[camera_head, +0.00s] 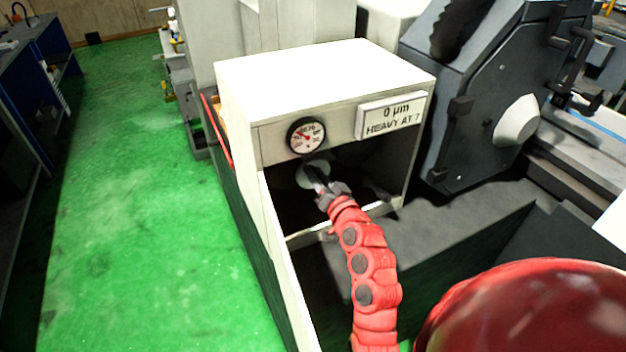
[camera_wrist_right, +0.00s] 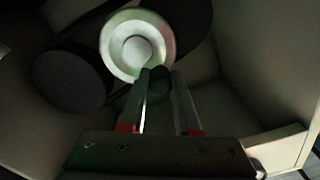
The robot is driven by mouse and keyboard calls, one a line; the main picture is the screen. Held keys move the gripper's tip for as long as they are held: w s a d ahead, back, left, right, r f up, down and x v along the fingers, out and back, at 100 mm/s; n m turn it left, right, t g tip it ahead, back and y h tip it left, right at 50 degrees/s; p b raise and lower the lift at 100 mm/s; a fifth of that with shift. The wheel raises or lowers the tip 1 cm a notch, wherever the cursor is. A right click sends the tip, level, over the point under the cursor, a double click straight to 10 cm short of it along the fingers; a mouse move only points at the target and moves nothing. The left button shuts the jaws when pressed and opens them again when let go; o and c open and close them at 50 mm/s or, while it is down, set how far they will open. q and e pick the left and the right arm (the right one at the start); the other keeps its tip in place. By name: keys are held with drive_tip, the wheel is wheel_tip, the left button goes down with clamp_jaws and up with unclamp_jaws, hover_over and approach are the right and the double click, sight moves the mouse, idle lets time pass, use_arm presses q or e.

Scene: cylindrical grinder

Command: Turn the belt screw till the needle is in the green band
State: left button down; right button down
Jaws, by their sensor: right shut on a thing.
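The gauge (camera_head: 306,136) is a round white dial with a black rim on the front of the pale machine housing. Its needle looks red and seems to lean to the upper left; I cannot make out a green band. My right gripper (camera_head: 320,182) reaches into the dark opening below the gauge. In the right wrist view its fingers (camera_wrist_right: 159,82) close on a small dark round piece, which looks like the belt screw (camera_wrist_right: 160,78). It sits just in front of a pale round disc (camera_wrist_right: 112,42). My left gripper is not in view.
The housing (camera_head: 320,75) walls surround the opening closely. A dark drum (camera_wrist_right: 70,78) lies left of the disc. The grinder's dark grey body (camera_head: 480,110) stands right. Green floor (camera_head: 150,200) is clear at left.

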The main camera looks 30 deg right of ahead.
drive_tip(key=shift+d+r+m, duration=0.1)
drive_tip(key=shift+d+m, duration=0.35)
drive_tip(key=shift+m, duration=0.75)
drive_tip(key=shift+b, duration=0.3)
drive_tip(key=c, duration=0.6)
unclamp_jaws()
drive_tip(key=shift+s+a+p, duration=0.15)
drive_tip(key=shift+s+p, duration=0.65)
drive_tip(key=shift+s, duration=2.1)
drive_tip(key=shift+s+a+p, duration=0.15)
drive_tip(key=shift+s+p, duration=0.65)
drive_tip(key=shift+s, duration=2.15)
drive_tip(key=shift+s+a+p, duration=0.15)
drive_tip(key=shift+s+p, duration=0.65)
drive_tip(key=shift+s, duration=2.1)
